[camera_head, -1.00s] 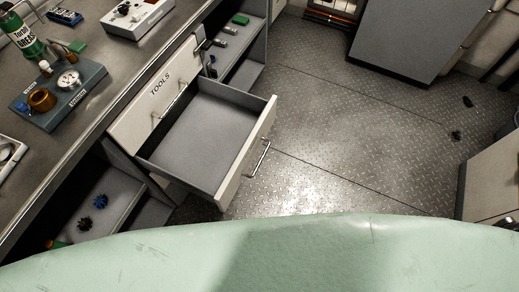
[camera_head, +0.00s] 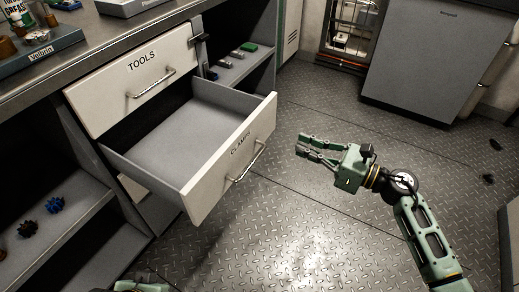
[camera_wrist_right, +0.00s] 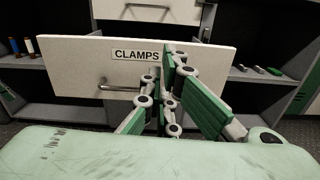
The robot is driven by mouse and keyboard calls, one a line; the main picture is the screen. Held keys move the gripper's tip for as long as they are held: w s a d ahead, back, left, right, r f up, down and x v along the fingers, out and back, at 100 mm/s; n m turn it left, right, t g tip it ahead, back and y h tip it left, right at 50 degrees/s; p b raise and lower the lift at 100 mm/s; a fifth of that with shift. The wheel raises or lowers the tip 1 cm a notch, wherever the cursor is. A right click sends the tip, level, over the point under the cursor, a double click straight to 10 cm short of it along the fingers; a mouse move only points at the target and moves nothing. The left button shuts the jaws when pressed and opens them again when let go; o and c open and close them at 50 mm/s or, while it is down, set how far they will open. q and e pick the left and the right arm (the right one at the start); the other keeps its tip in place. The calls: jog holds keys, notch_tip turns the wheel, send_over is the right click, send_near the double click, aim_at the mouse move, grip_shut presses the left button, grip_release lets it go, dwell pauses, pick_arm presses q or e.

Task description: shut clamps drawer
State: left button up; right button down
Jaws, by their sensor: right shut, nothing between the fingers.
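The clamps drawer (camera_head: 215,178) is pulled well out below the shut tools drawer (camera_head: 137,80). It looks empty inside, and its front carries a CLAMPS label and a bar handle (camera_head: 248,163). My right gripper (camera_head: 301,145) is shut and empty, in front of the drawer and to the right of its front, apart from it in the head view. In the right wrist view the drawer front (camera_wrist_right: 75,62) faces the camera, with the fingers over its right half and the handle (camera_wrist_right: 118,87) left of them. Part of my left gripper (camera_head: 143,284) shows at the bottom edge; its fingertips are not clear.
Open shelves flank the drawers, holding small parts (camera_head: 54,205) on the left and small items (camera_head: 238,50) on the right. The worktop edge is above. A grey cabinet (camera_head: 422,60) stands at the back right. The metal floor (camera_head: 300,225) before the drawer is clear.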

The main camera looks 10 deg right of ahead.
send_near(249, 127)
jog(key=shift+n, duration=0.3)
jog(key=x, duration=0.7)
jog(key=shift+a+r, duration=0.1)
jog(key=shift+r, duration=0.05)
